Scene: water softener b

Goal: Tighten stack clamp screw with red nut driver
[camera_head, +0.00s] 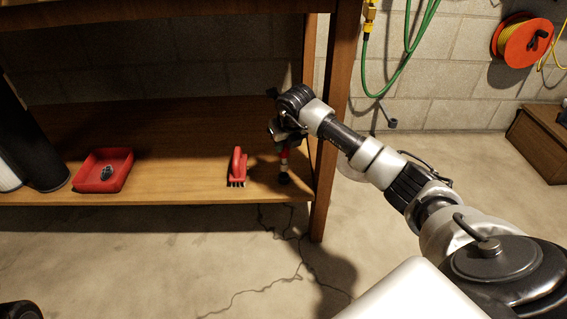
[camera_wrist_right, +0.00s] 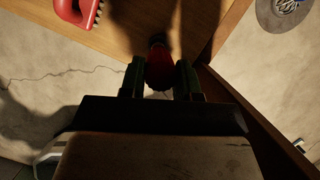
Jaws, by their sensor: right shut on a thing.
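My right gripper (camera_head: 284,146) reaches over the right end of the wooden shelf, beside the table leg. It is shut on the red nut driver (camera_head: 284,160), which points down with its dark lower end near the shelf surface; I cannot tell whether it touches. In the right wrist view, the red handle (camera_wrist_right: 160,72) sits between the two fingers of my right gripper (camera_wrist_right: 160,82). I see no stack clamp or screw in either view. My left gripper is not in view.
On the wooden shelf (camera_head: 150,130) stand a red brush (camera_head: 237,167) left of the driver and a red tray (camera_head: 103,170) with small metal parts. The table leg (camera_head: 331,130) is close on the right. Middle shelf space is clear.

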